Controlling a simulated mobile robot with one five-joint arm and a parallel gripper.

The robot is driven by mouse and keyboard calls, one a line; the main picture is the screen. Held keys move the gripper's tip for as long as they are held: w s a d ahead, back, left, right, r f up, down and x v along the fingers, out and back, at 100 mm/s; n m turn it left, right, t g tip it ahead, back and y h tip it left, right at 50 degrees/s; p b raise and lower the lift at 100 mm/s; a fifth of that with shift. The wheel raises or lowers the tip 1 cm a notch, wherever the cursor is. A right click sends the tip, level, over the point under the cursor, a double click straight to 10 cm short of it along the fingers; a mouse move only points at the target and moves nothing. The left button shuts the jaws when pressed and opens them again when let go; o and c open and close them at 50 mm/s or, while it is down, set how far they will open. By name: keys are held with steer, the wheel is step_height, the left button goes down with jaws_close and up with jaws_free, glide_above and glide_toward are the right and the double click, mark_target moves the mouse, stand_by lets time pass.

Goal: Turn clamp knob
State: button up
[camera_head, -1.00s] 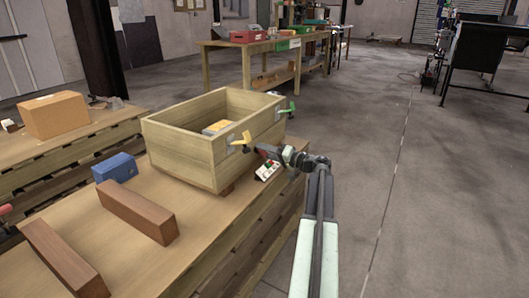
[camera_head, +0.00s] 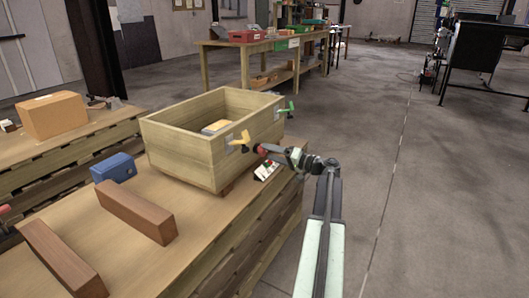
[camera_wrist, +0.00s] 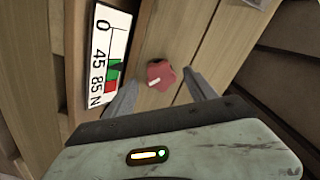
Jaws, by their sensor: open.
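The red clamp knob (camera_wrist: 160,73) lies between the two fingers of my gripper (camera_wrist: 163,84) in the wrist view. The fingers are open, with a visible gap on each side of the knob. In the head view the red knob (camera_head: 261,149) shows at the tip of my gripper (camera_head: 268,150), beside the wooden box. A white gauge plate (camera_wrist: 108,55) marked 0, 45, 85 N, with green and red bands, is left of the knob. The gauge (camera_head: 266,171) also shows below my gripper in the head view.
An open wooden box (camera_head: 185,155) with yellow (camera_head: 240,140) and green (camera_head: 288,107) clamp handles stands on the pallet table (camera_head: 95,215). A blue block (camera_head: 114,168) and brown bars (camera_head: 137,212) lie to its left.

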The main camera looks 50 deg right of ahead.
steer(key=v, duration=0.4)
steer(key=shift+f, duration=0.1)
stand_by(1.1)
